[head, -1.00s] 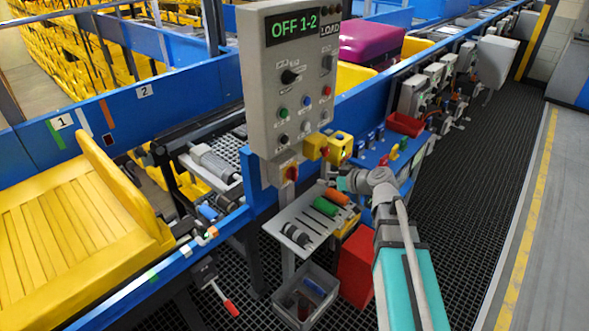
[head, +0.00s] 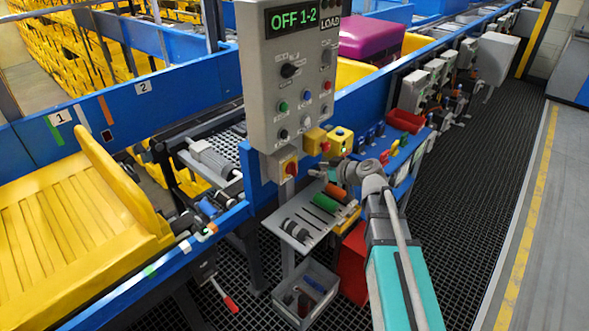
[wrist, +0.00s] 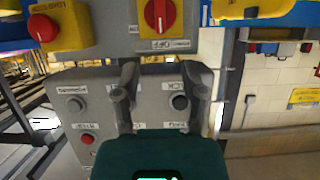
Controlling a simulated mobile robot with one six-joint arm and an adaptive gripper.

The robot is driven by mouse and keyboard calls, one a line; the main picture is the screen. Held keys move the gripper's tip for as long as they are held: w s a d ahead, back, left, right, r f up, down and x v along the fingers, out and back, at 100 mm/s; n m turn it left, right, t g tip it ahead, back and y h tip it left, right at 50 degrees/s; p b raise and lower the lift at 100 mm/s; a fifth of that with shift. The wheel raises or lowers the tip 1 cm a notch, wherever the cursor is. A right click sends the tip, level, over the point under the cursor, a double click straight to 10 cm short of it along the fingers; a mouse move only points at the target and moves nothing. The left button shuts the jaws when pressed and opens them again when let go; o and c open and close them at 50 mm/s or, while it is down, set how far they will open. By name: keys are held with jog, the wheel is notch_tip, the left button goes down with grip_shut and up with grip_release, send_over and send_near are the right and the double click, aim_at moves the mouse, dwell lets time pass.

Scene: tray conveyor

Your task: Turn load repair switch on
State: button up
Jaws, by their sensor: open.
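The grey control panel (head: 262,108) stands upright at the conveyor side, its green display reading "OFF 1-2" beside a LOAD label. A black selector knob (head: 289,70) is on its upper face; no label legible to me names a load repair switch. My gripper (head: 318,173) is just right of and below the panel.
Yellow boxes with a red button (head: 340,141) sit right of the panel, close to my gripper. A slotted shelf (head: 290,232) with rollers lies below, over a grey bin (head: 325,275) and a red box (head: 353,262). The dark grated floor (head: 470,200) to the right is clear.

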aim_at(296, 164)
jog(key=b+x, duration=0.3)
jog(key=x, duration=0.7)
jog(key=shift+w+a, duration=0.1)
